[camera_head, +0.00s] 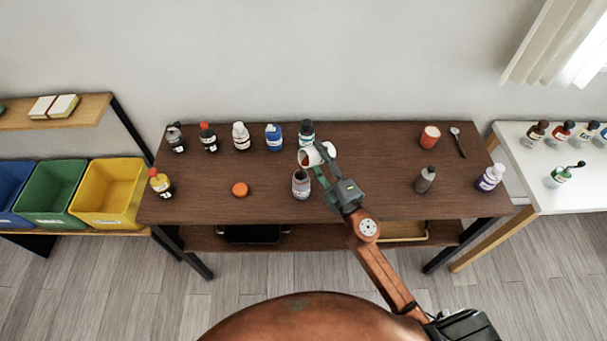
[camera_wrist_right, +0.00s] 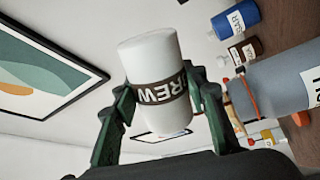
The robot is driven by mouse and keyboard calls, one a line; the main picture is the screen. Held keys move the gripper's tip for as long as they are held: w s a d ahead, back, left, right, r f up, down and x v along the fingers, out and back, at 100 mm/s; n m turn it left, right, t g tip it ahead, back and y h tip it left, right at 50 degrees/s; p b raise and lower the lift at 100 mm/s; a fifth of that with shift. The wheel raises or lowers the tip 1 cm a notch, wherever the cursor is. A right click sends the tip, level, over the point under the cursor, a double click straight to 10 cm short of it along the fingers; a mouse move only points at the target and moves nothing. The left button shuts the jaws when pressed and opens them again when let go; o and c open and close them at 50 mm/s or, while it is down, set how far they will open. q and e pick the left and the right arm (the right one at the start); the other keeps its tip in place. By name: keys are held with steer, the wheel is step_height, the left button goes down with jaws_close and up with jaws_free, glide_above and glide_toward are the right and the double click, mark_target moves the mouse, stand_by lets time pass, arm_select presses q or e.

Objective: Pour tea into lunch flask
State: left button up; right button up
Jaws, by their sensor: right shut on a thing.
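My right gripper (camera_head: 323,163) is shut on a white cup (camera_head: 313,154) and holds it tilted above the table, its brown-looking opening facing left. In the right wrist view the white cup (camera_wrist_right: 150,60) has a dark band with the letters "REW" and sits between the green fingers of the gripper (camera_wrist_right: 162,88). A grey flask (camera_head: 301,187) with a pale label stands upright just below and in front of the cup. A large grey cylinder (camera_wrist_right: 275,85) beside the cup in the wrist view looks like this flask. Any tea stream cannot be made out. My left gripper is not in view.
An orange lid (camera_head: 240,189) lies left of the flask. Several bottles, including a blue one (camera_head: 273,138), line the table's back. A red can (camera_head: 430,137), a spoon (camera_head: 458,143) and a grey bottle (camera_head: 425,180) are on the right. The table's front left is mostly clear.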

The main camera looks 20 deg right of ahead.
steer(key=shift+s+a+f+n+y+b, duration=0.1)
steer(key=shift+f+n+y+b, duration=0.25)
steer(key=shift+n, duration=0.3)
steer(key=shift+w+a+f+n+y+b, duration=0.1)
steer(key=shift+n+b, duration=0.4)
steer(key=shift+n, duration=0.2)
steer(key=shift+s+a+f+n+y+b, duration=0.1)
steer(key=shift+f+n+y+b, duration=0.25)
steer(key=shift+n, duration=0.3)
stand_by(1.7)
steer(key=shift+a+r, duration=0.1)
steer(key=shift+r, duration=0.1)
